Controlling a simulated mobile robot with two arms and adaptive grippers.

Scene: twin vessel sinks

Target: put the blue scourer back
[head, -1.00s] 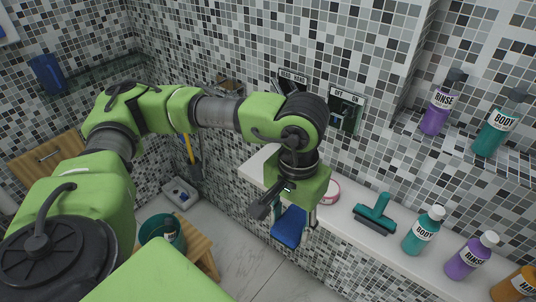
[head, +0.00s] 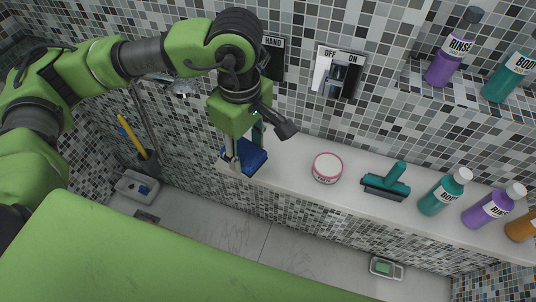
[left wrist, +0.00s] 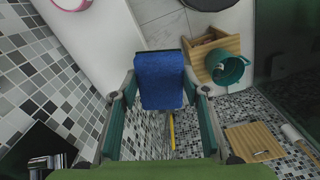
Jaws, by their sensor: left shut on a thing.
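The blue scourer (head: 252,158) is a small blue block between the fingers of my left gripper (head: 243,152). In the head view it appears at the left end of the white ledge (head: 285,168); I cannot tell whether it touches the ledge. In the left wrist view the scourer (left wrist: 160,80) fills the space between the two teal-lined fingers of my left gripper (left wrist: 162,92), one on each side. My left gripper is shut on it. My right gripper is not in view.
A switch panel (head: 338,73) is on the wall above. Bare ledge lies between scourer and tub. A teal bucket (left wrist: 228,68) shows in the wrist view.

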